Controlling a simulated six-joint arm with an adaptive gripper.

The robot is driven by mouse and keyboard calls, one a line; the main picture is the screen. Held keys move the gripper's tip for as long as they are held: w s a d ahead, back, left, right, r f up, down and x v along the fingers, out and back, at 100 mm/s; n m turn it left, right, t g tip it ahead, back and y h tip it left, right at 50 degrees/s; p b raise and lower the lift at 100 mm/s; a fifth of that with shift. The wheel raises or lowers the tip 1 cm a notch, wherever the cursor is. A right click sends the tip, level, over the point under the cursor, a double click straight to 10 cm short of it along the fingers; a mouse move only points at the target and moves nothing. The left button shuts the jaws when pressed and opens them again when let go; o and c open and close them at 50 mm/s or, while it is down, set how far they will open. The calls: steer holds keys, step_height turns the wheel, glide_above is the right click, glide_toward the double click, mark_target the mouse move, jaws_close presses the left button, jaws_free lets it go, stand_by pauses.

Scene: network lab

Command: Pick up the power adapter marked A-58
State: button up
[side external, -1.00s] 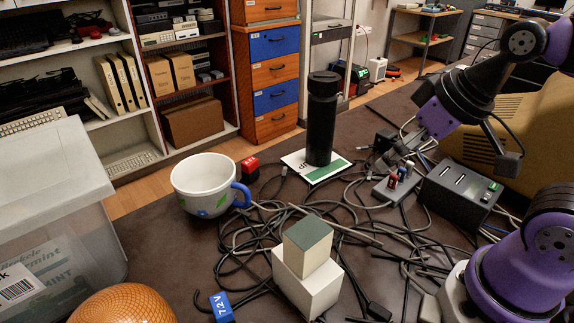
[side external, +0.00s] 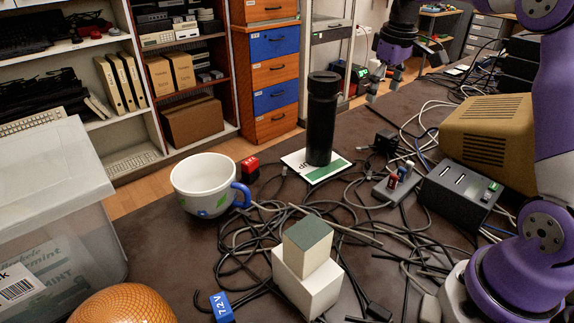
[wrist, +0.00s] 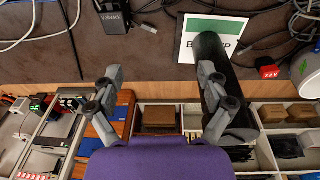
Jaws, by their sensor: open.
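My gripper (side external: 384,91) is open and empty, raised above the far part of the table. Its two separated fingers (wrist: 160,73) show in the wrist view. A black adapter block (side external: 386,141) lies on the table below it; in the wrist view it (wrist: 113,18) has small light print I cannot read. A red adapter block (side external: 250,168) lies behind the mug and also shows right of the cylinder in the wrist view (wrist: 268,72); its white marking is unclear. A blue block (side external: 221,307) at the front looks marked 72V. I cannot tell which one reads A-58.
A tall black cylinder (side external: 322,120) stands on a white and green card (side external: 318,174). A mug (side external: 203,187), stacked boxes (side external: 307,277), a translucent bin (side external: 70,200), an orange ball (side external: 124,306) and a dark device (side external: 459,191) surround tangled cables (side external: 260,236).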

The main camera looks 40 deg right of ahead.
steer(key=g, duration=0.1)
glide_above(392, 135)
steer(key=shift+y, duration=0.4)
steer(key=f, duration=0.6)
steer(key=shift+a+f, duration=0.25)
steer(key=shift+a, duration=0.15)
step_height(392, 135, down, 5)
steer(key=shift+d+r, duration=0.1)
steer(key=shift+d, duration=0.05)
steer(key=f, duration=0.5)
steer(key=shift+d+f, duration=0.2)
steer(key=shift+f, duration=0.2)
steer(key=c, duration=1.4)
